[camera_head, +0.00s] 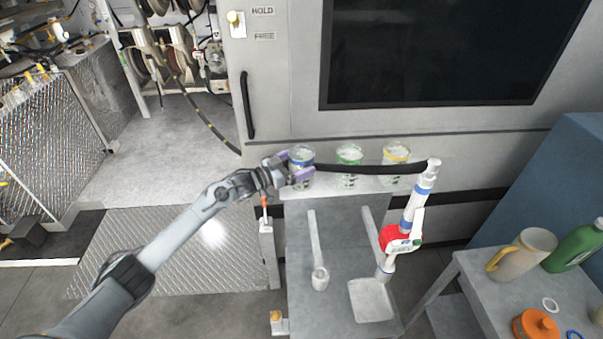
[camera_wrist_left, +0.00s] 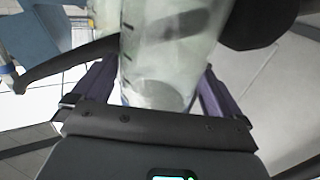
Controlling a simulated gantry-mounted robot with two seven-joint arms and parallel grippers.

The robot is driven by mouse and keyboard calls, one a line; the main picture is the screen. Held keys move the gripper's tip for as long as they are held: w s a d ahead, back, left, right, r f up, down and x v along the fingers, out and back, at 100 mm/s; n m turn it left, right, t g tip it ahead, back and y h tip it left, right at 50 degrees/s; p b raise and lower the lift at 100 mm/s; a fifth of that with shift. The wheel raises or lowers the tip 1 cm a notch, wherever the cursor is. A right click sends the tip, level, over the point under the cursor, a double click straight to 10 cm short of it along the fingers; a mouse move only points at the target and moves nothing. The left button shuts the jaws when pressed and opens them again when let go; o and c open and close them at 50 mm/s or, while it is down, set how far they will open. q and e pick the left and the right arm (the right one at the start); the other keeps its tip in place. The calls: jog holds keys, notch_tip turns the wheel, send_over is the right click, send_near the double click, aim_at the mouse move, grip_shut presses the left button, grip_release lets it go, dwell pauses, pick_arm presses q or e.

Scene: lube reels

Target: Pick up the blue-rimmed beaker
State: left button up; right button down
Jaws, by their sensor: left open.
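The blue-rimmed beaker (camera_head: 302,155) is clear and stands at the left end of a row of three on a narrow ledge at the grey cabinet. My left gripper (camera_head: 296,165) has its purple fingers at this beaker, one on each side, and it is open. In the left wrist view a clear beaker with dark graduation marks (camera_wrist_left: 165,55) stands between the two fingers (camera_wrist_left: 155,95). Its rim is out of that view, and I cannot tell whether the fingers touch it. My right gripper is not in view.
A green-rimmed beaker (camera_head: 349,155) and a yellow-rimmed beaker (camera_head: 396,154) stand to the right. A side table (camera_head: 490,290) at right holds a jug (camera_head: 525,252) and a green bottle (camera_head: 578,247).

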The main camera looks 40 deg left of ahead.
pick_arm(q)
jog(key=shift+x, duration=0.75)
jog(key=c, duration=0.9)
